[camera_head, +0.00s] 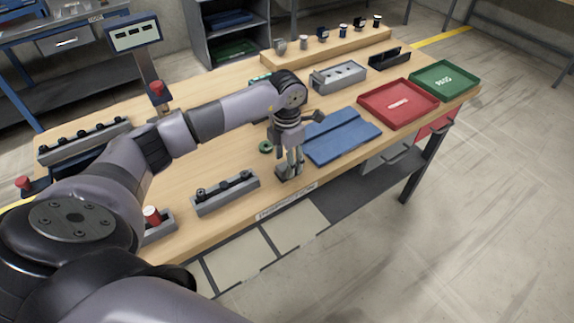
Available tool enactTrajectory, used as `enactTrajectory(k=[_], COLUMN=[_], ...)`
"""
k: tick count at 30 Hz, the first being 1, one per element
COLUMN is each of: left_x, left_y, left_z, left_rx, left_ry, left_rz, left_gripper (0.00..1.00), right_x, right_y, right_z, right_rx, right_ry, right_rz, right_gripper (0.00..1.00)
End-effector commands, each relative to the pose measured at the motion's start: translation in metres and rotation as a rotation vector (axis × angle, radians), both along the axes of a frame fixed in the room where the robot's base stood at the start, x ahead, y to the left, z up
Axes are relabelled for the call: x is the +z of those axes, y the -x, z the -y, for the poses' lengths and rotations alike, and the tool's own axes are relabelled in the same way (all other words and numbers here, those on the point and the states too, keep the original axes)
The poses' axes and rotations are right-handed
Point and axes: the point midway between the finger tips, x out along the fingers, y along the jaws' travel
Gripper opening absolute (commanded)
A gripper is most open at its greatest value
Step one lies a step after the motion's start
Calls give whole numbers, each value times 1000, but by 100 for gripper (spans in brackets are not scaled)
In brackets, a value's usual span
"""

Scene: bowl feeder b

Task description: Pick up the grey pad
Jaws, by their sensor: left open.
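My left gripper (291,164) is open and points down at the front edge of the wooden table. A small dark grey piece (284,175), which looks like the grey pad, lies on the table right at its fingertips. The fingers partly cover it, and I cannot tell whether they touch it. My right gripper is not in view.
A red tray (398,119) and a green tray (445,96) stand farther right.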

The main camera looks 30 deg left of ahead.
Motion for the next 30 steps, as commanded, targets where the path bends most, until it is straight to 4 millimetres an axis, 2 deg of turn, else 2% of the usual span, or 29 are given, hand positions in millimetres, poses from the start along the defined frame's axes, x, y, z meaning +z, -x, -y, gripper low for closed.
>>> enactTrajectory(k=[1, 6, 13, 30], left_x=[-5, -22, -24, -23], left_y=[1, 0, 0, 0], left_z=[2, 1, 1, 1], left_rx=[0, 0, 0, -1], left_ry=[2, 1, 0, 0], left_rz=[-4, -1, 1, 1], left_gripper=[52, 52, 52, 14], right_x=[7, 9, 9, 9], right_y=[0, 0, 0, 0], right_z=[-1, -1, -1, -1], right_rx=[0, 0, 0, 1], right_ry=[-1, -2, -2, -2], right_rz=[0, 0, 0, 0], right_gripper=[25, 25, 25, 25])
